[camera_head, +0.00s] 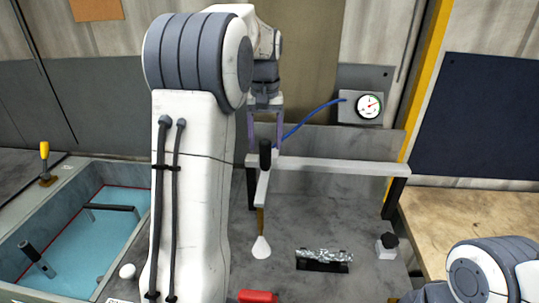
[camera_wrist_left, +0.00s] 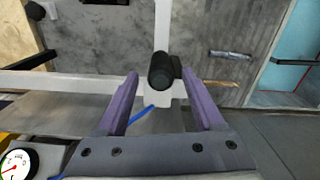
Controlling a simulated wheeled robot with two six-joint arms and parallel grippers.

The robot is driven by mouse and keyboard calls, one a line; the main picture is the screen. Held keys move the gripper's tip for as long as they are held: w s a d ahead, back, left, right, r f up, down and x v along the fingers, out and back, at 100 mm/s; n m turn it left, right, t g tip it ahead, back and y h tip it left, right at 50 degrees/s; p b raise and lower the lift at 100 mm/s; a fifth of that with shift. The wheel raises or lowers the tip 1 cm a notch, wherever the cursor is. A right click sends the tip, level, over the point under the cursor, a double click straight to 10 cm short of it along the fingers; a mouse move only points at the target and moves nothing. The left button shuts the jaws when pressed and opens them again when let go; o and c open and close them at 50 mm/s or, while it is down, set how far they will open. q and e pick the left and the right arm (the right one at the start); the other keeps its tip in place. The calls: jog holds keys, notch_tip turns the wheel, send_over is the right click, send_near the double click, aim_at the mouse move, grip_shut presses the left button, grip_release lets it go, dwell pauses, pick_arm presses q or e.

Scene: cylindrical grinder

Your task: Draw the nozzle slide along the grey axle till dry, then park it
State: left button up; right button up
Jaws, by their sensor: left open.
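The nozzle slide rides on a white rail (camera_head: 330,167). It has a black knob (camera_head: 265,153), a white arm (camera_head: 262,188) and a brass pipe ending in a white fan-shaped nozzle (camera_head: 261,247). The grey axle (camera_head: 323,256), speckled and shiny, lies on a black cradle (camera_head: 322,267) right of the nozzle. My left gripper (camera_head: 265,138) is open above the knob. In the left wrist view its purple fingers stand on either side of the knob (camera_wrist_left: 161,72), with gaps visible. My right gripper is out of view.
A blue hose (camera_head: 308,118) runs to a dial gauge (camera_head: 368,106). A small block with a black knob (camera_head: 387,246) stands right of the axle. A blue-lined basin (camera_head: 75,250) is at left. A red handle (camera_head: 258,296) lies at the front. My left arm hides part of the bench.

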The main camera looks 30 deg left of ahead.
aim_at(266, 154)
pick_arm(q)
jog(key=shift+f, duration=2.35)
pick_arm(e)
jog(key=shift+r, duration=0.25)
pick_arm(q)
jog(key=shift+c, duration=0.2)
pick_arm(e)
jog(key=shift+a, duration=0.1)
pick_arm(q)
grip_shut()
jog(key=shift+r, duration=0.1)
